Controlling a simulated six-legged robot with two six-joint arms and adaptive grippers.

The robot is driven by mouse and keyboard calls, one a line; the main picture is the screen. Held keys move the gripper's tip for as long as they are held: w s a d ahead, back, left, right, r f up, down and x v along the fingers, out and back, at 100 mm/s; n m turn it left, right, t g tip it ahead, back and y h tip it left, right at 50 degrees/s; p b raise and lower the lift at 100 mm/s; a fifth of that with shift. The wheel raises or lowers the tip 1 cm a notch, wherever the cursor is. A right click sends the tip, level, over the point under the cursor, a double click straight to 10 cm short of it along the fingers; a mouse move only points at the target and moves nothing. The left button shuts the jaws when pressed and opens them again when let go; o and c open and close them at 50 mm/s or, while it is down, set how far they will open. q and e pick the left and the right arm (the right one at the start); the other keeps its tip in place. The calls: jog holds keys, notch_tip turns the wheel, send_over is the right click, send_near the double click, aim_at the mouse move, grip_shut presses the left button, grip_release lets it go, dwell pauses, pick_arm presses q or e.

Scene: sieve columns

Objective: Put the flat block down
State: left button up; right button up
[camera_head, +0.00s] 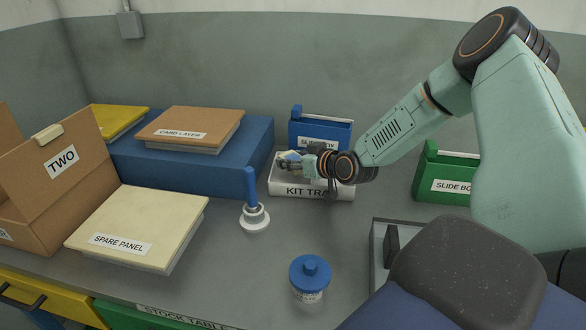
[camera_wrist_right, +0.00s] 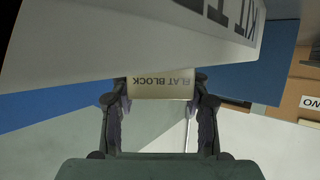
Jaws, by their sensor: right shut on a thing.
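The white kit tray (camera_head: 312,189) stands at the back of the table, its label partly covered by my right gripper. My right gripper (camera_head: 289,162) reaches in from the right, over the tray's left part. In the right wrist view, the gripper (camera_wrist_right: 160,98) is shut on the flat block (camera_wrist_right: 160,88), a pale piece with an upside-down FLAT BLOCK label. The tray's white wall (camera_wrist_right: 120,45) is close to the block there; I cannot tell whether they touch. In the head view the block is mostly hidden by the fingers. My left gripper is not in view.
A spare panel (camera_head: 150,215) lies left, a blue slide box (camera_head: 320,133) behind, a green box (camera_head: 440,186) right. Grey table between is free.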

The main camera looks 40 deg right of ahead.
jog(key=shift+w+d+f+b, duration=0.15)
jog(key=shift+f, duration=0.45)
jog(key=shift+w+d+f+b, duration=0.1)
jog(key=shift+f+b, duration=0.05)
jog(key=shift+f, duration=0.45)
jog(key=shift+s+a+r, duration=0.15)
jog(key=shift+a+r, duration=0.1)
jog(key=shift+r, duration=0.1)
jog(key=shift+d+f, duration=0.15)
jog(key=shift+f, duration=0.25)
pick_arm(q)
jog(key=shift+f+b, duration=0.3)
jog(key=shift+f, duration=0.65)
pick_arm(e)
jog(key=shift+s+f, duration=0.1)
